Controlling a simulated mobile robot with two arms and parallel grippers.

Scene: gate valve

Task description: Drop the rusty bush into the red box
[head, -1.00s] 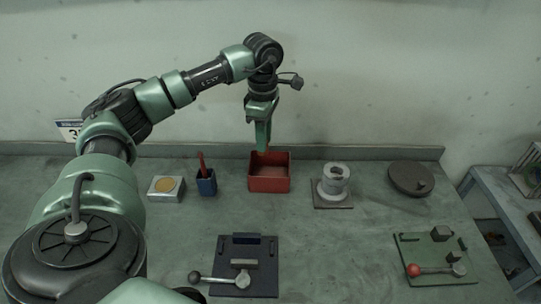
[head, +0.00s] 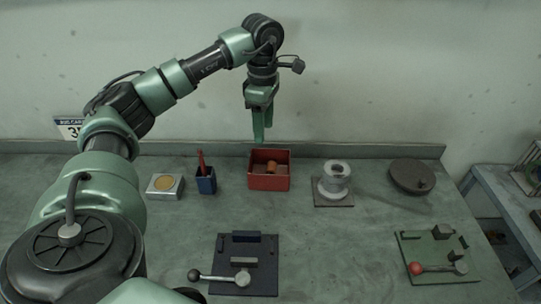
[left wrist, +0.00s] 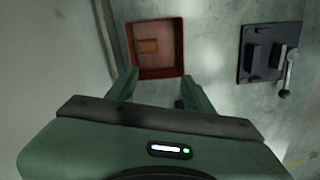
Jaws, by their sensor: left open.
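The red box (head: 269,184) stands at the back middle of the bench. The rusty bush (head: 271,166), a small orange-brown piece, is inside it. In the left wrist view the bush (left wrist: 148,46) lies on the floor of the red box (left wrist: 158,72), in the upper left part. My left gripper (head: 259,140) is above the box, pointing down, open and empty. In the left wrist view its two fingers (left wrist: 158,84) are spread, with the bush beyond them. My right gripper does not show.
A blue cup with a red tool (head: 206,184) and a pale block with a yellow disc (head: 166,187) stand left of the box. A grey flanged spool (head: 334,182) and a dark disc (head: 411,177) stand to the right. Dark (head: 226,274) and green (head: 428,275) lever plates lie in front.

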